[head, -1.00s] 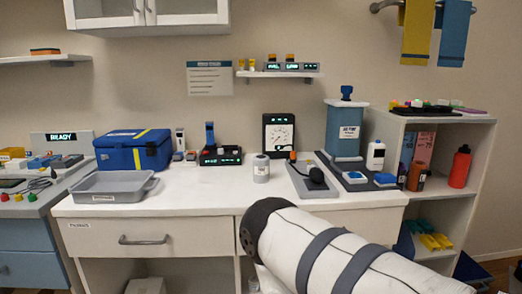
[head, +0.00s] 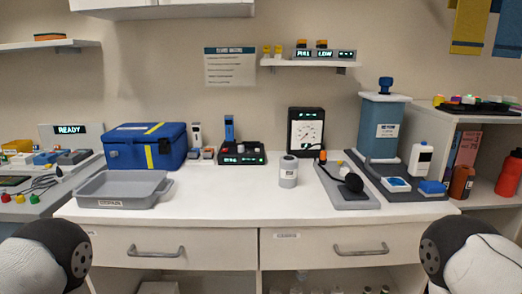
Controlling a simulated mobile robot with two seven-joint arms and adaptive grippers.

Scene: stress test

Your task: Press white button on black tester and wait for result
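A low black device with a small green lit display (head: 241,154) stands at the back of the white worktop, left of its middle. A black dial gauge with a white face (head: 306,131) stands further right on the worktop. Neither of my grippers is in view. Only rounded white and black links of my arms show at the lower left and lower right corners.
The worktop (head: 225,213) is clear in front. A grey tray (head: 124,203) and blue case (head: 144,147) stand left. A wall shelf (head: 308,63) hangs above.

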